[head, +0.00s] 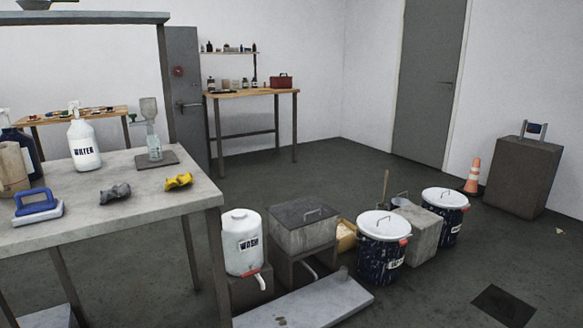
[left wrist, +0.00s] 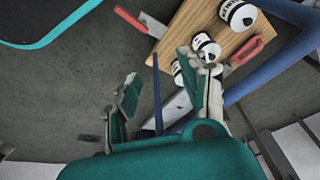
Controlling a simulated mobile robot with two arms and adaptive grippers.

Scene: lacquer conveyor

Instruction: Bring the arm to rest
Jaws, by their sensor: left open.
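My left gripper (left wrist: 158,76) shows in the left wrist view, its two grey-green fingers spread well apart. Nothing sits between the fingertips; behind the gap are the dark floor and a blue bar. The gripper appears apart from the objects beyond it. Neither of my arms nor grippers shows in the head view. My right gripper is in no frame.
The wrist view shows a wooden surface (left wrist: 228,57) with white-and-black containers (left wrist: 238,15), and a dark teal-edged panel (left wrist: 40,18). In the head view, a grey table (head: 110,220) stands left, with a wash container (head: 243,245) and lidded bins (head: 383,240) nearby.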

